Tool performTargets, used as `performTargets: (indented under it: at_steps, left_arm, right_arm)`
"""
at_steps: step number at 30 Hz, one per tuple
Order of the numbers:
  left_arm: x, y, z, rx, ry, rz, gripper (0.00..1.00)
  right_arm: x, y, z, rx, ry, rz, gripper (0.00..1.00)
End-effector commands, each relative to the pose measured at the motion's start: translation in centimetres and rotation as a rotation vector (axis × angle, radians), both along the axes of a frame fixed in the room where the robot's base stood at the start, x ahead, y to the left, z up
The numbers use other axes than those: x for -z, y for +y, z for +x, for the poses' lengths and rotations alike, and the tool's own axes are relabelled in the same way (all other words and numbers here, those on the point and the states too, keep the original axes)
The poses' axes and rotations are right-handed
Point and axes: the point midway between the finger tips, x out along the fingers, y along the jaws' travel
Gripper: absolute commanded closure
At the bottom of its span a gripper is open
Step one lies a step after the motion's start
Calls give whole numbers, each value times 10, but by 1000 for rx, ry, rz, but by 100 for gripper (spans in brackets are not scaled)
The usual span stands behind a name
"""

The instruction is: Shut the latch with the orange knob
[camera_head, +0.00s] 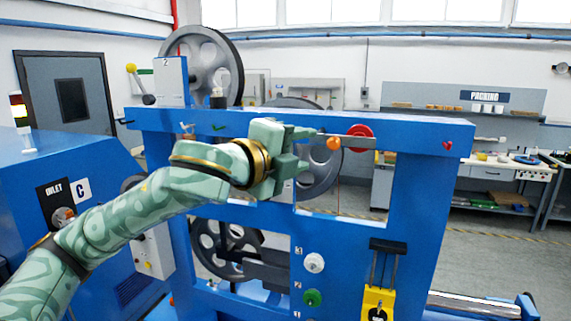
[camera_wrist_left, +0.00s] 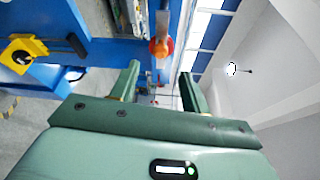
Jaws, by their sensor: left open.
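The orange knob (camera_head: 333,143) sits on a flat grey latch bar (camera_head: 358,142) lying about level across the upper blue frame beam (camera_head: 420,128), in front of a red disc (camera_head: 361,131). My left gripper (camera_head: 306,149) is open and empty, just left of the knob, its fingers pointing toward it. In the left wrist view, the orange knob (camera_wrist_left: 161,47) shows beyond the two spread fingertips (camera_wrist_left: 160,75), roughly in line with the gap between them. The gripper appears apart from the knob. The latch's left end is partly hidden by my gripper. My right gripper is not in view.
Large grey pulley wheels (camera_head: 205,65) stand behind the blue frame. Below are a white knob (camera_head: 314,263), a green knob (camera_head: 312,297) and a yellow block (camera_head: 378,299). A lever with a yellow ball (camera_head: 131,68) is at the upper left.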

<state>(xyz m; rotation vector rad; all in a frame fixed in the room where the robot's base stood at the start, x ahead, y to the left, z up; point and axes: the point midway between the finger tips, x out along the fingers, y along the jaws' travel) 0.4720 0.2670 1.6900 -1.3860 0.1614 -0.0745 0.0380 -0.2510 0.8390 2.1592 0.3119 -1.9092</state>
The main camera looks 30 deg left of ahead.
Motion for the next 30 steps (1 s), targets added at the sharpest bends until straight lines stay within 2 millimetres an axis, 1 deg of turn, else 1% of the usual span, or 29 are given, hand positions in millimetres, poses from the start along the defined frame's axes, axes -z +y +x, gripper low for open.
performTargets:
  at_steps: [1, 3, 6, 9, 12, 24, 26, 28, 29, 30]
  left_arm:
    - [1, 2, -11, -3, -3, 5, 54]
    - [-1, 4, -22, -2, -3, 4, 54]
    - [-2, 6, -33, -3, -2, 3, 54]
    - [-3, 7, -39, -2, -1, 1, 54]
    - [-4, 7, -41, -1, 0, 0, 54]
    - [-4, 6, -40, -1, 0, 0, 54]
    - [-1, 7, -38, -2, 3, -9, 54]
    - [11, 10, -27, -6, 19, -47, 54]
    - [21, 12, -19, -10, 31, -76, 54]
    - [37, 16, -5, -17, 51, -126, 54]
  right_arm:
    - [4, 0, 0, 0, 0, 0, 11]
    - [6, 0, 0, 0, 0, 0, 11]
    - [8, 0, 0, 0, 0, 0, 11]
    - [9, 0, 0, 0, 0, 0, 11]
    - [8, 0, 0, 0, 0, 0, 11]
    - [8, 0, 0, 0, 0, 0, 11]
    - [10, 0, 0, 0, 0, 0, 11]
    - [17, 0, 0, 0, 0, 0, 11]
    - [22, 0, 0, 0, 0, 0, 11]
    - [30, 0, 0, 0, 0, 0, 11]
